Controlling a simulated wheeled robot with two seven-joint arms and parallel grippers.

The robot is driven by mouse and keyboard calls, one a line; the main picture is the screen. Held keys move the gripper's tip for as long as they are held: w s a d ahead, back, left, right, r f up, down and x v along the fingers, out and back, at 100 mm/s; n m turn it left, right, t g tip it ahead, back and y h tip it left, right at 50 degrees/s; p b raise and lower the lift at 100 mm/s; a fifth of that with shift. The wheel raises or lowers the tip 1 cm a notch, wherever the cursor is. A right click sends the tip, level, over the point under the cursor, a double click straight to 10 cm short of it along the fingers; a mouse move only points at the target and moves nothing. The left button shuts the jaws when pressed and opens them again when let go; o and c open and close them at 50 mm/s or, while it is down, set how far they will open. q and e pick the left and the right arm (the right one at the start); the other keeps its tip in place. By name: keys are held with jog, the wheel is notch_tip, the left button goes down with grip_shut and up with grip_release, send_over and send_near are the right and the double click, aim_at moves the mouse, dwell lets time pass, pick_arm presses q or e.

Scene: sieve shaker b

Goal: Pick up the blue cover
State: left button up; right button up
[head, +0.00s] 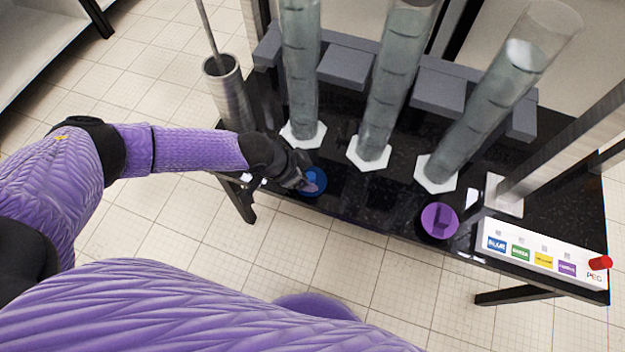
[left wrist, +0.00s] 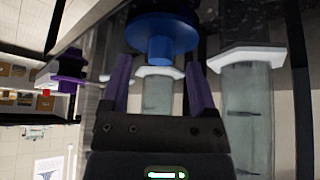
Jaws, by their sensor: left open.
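The blue cover (head: 317,188) lies on the black table top near its front edge, in front of the leftmost clear cylinder. My left gripper (head: 303,183) reaches it from the left and partly hides it. In the left wrist view, the blue cover (left wrist: 163,25) is a wide disc with a narrower round knob. My left gripper (left wrist: 158,63) is open there, with its two purple fingers spread and the knob lined up between them, just at or beyond the tips. I cannot tell whether the fingers touch it. My right gripper is not in view.
A purple cover (head: 440,221) lies to the right on the table. Several clear cylinders on white hexagonal bases, such as the nearest one (head: 301,75), stand behind. A metal tube (head: 228,95) stands at left, a white labelled panel (head: 540,256) at right.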

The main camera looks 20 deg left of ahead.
pick_arm(q)
jog(key=shift+b+x, duration=0.4)
jog(key=shift+x, duration=0.75)
jog(key=shift+a+r, duration=0.1)
jog(key=shift+r, duration=0.1)
grip_shut()
